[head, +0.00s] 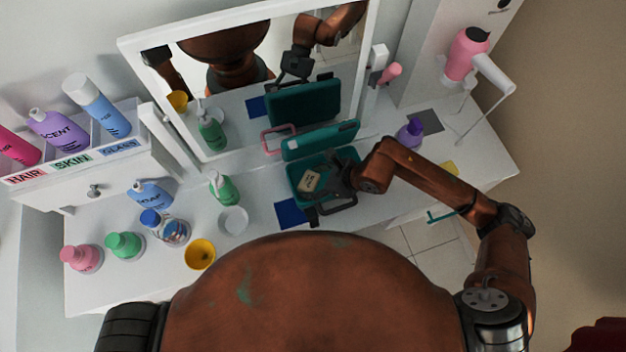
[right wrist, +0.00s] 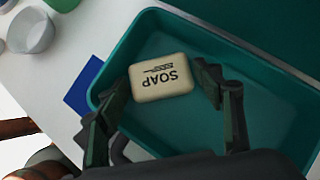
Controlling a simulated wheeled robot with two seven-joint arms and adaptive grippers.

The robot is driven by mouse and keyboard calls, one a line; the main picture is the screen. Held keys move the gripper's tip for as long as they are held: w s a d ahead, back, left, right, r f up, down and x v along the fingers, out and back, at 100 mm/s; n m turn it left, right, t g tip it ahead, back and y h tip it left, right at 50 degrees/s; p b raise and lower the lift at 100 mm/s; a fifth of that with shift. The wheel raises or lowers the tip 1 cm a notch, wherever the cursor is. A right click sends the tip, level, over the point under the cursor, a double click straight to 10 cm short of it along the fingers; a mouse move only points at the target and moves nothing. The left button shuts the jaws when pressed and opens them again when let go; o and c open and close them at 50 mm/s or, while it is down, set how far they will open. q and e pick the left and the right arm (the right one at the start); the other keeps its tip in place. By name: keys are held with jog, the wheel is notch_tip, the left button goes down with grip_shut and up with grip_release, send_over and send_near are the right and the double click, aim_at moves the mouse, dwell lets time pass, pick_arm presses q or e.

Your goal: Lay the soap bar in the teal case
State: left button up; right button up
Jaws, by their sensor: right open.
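The soap bar (right wrist: 161,77) is cream-coloured with dark lettering. In the right wrist view it lies between my right gripper's fingertips, within the outline of the teal case (right wrist: 255,75); I cannot tell whether it touches the floor of the case. In the head view the soap bar (head: 309,180) shows over the left part of the open teal case (head: 297,165), whose lid (head: 320,140) stands up behind. My right gripper (right wrist: 160,92) is open, its fingers on either side of the bar; the head view shows it from above (head: 325,182). My left gripper is not in view.
A blue square (head: 290,212), a white bowl (head: 234,220), a green bottle (head: 223,188) and a yellow cup (head: 200,254) are left of the case. A mirror (head: 240,140) stands behind. A purple bottle (head: 410,134) stands to the right.

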jog(key=shift+r, duration=0.3)
jog(key=p+v, duration=0.1)
jog(key=v, duration=1)
jog(key=shift+d+r+p, duration=0.25)
jog(key=shift+d+p, duration=0.05)
jog(key=shift+p, duration=0.05)
